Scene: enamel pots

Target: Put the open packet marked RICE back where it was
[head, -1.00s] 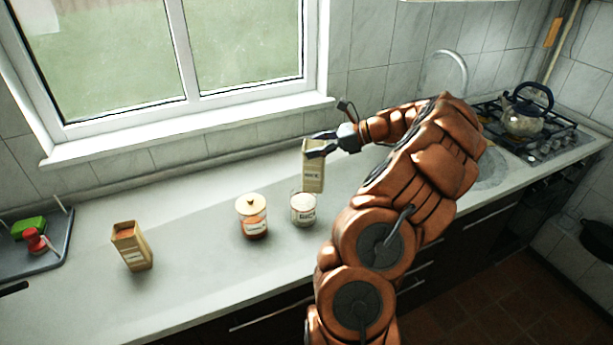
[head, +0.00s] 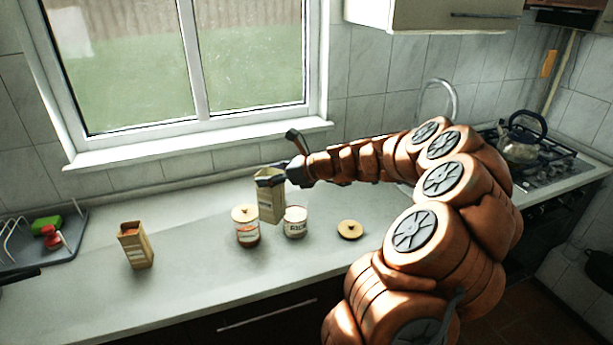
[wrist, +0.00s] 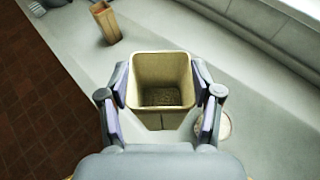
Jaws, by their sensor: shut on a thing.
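My gripper (head: 271,177) is shut on the open RICE packet (head: 271,205), a tan box held upright above the counter, behind and partly in front of the jars in the head view. In the wrist view the packet (wrist: 161,80) is between both fingers, its top open, with some grains low inside. A white pot marked RICE (head: 295,223) stands open on the counter with pale contents up near its rim. Its edge also shows in the wrist view (wrist: 225,125), beside my right finger.
A loose round lid (head: 349,230) lies to the right. Another open tan packet (head: 136,246) stands farther left, near a dish rack (head: 70,245). Counter between that packet and the jars is clear.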

